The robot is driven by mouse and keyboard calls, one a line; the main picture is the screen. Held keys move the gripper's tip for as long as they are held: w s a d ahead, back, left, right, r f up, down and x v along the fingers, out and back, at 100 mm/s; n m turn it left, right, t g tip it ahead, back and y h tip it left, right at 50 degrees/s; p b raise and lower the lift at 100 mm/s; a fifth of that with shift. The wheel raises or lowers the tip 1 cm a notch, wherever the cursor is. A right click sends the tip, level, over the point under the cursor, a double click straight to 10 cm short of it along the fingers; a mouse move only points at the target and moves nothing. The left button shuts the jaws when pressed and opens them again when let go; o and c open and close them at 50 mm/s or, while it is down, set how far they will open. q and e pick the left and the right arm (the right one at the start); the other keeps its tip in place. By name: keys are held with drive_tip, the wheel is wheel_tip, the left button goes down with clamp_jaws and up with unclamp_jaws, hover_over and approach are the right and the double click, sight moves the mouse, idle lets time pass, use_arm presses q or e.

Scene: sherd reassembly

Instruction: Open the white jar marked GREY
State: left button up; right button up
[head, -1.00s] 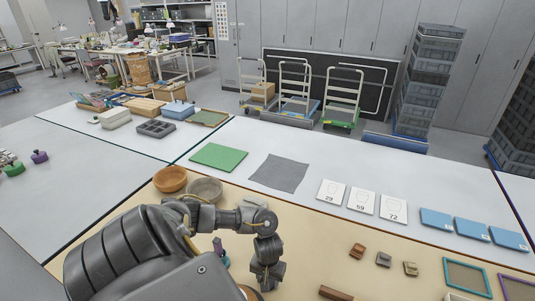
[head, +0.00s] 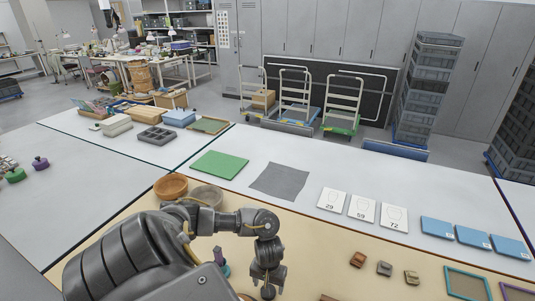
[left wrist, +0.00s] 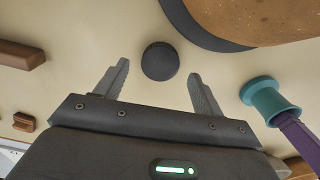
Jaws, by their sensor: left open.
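My left gripper (head: 267,284) points down over the near beige table in the head view. In the left wrist view the left gripper (left wrist: 158,76) is open, with a finger on each side of a small dark round piece (left wrist: 160,61). Neither finger touches it in the picture. It also shows in the head view (head: 268,292), just below the fingers. I cannot tell whether it belongs to a jar. No white jar with the word GREY can be made out in either view. My right gripper is not in view.
A teal and purple tool (left wrist: 268,100) stands right of the open fingers. A speckled brown round thing with a dark rim (left wrist: 215,25) is beyond. Small brown blocks (left wrist: 18,54) lie left. Two bowls (head: 171,187), a green board (head: 220,164) and numbered cards (head: 331,200) are farther back.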

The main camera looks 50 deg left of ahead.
use_arm(q)
wheel_tip(320, 180, up, 9)
drive_tip(key=p, duration=0.3)
